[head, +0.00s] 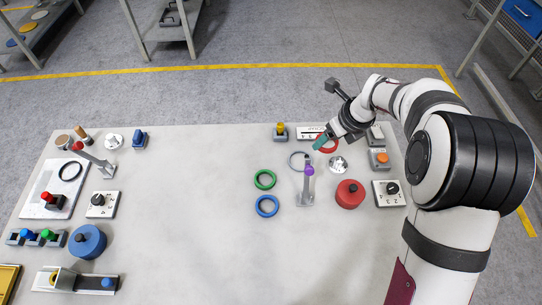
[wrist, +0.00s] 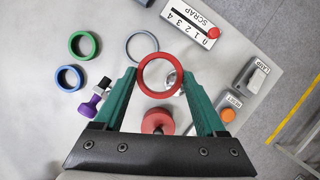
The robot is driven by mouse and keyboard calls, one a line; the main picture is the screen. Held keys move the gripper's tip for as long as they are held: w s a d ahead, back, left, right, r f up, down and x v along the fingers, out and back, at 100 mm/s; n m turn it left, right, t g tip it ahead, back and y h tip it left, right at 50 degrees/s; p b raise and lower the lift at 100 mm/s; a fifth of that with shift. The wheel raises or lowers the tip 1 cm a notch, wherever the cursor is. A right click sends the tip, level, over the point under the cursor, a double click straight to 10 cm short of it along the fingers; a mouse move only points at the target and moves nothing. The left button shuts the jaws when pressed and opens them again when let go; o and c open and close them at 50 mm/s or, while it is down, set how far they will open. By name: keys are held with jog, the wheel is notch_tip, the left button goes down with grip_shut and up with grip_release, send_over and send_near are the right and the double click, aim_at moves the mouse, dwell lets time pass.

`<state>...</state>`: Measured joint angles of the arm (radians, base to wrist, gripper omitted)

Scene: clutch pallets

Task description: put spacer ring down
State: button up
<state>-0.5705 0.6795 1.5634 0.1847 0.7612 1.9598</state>
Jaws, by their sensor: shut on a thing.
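My gripper (head: 320,143) is over the right back part of the table, with its green fingers pointing down. In the wrist view my gripper (wrist: 159,73) is shut on a red ring (wrist: 141,66), held between the fingertips. The red ring also shows in the head view (head: 334,149). It looks larger than the other rings in the wrist view, so it seems raised above the table. A grey ring (head: 292,163), a green ring (head: 257,183) and a blue ring (head: 259,210) lie flat on the table. The grey ring (wrist: 128,43) is just beyond the red one.
A purple-knobbed lever (head: 307,190), a silver dome (head: 338,164) and a red round part (head: 350,194) stand near my gripper. The table's front middle (head: 200,260) is clear.

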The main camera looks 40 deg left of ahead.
send_over(265, 156)
jog(key=d, duration=0.2)
jog(key=f, duration=1)
jog(key=shift+s+a+f, duration=0.25)
jog(key=shift+s+f, duration=0.05)
jog(key=shift+f, duration=0.05)
jog(key=o, duration=1.3)
jog(key=shift+f, duration=0.1)
jog(key=shift+c, duration=0.2)
